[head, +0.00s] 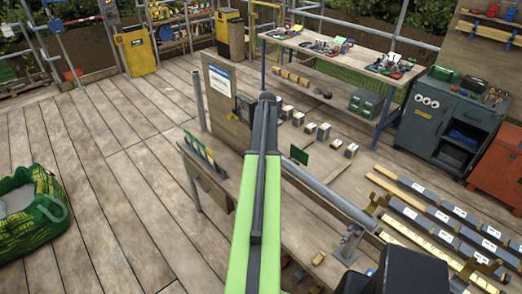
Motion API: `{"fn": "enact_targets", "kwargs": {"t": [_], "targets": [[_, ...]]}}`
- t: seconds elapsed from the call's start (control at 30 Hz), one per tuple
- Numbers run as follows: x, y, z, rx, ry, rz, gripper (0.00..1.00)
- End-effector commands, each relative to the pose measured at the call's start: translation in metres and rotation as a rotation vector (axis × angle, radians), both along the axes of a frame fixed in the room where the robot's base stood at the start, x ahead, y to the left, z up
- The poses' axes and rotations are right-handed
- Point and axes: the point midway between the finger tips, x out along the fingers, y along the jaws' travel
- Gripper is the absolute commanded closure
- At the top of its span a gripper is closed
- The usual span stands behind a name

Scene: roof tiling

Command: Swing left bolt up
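My own green and dark arm reaches up the middle of the head view, and its far end stands before a wooden panel (218,82) with a white and blue notice. My gripper cannot be made out; it is hidden beyond the arm or outside the picture. A small dark and yellow fitting (240,112) shows at the panel's lower right edge, beside the arm. I cannot tell whether it is the left bolt. No bolt can be clearly picked out, and its position cannot be read.
A grey post (198,101) stands left of the panel. A low rack (206,178) and a sloping grey pipe (328,192) flank my arm. A workbench (300,45) with tools stands behind, a dark cabinet (447,115) at right. A green bag (32,210) lies left; floorboards between are clear.

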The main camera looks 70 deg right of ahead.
Motion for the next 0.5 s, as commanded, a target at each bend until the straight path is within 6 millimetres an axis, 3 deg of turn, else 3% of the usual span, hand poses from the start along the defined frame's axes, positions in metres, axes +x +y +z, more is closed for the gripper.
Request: {"fn": "enact_targets", "kwargs": {"t": [0.5], "targets": [[-0.009,-0.016,0.001,-0.014,0.006,-0.007,1.0]]}}
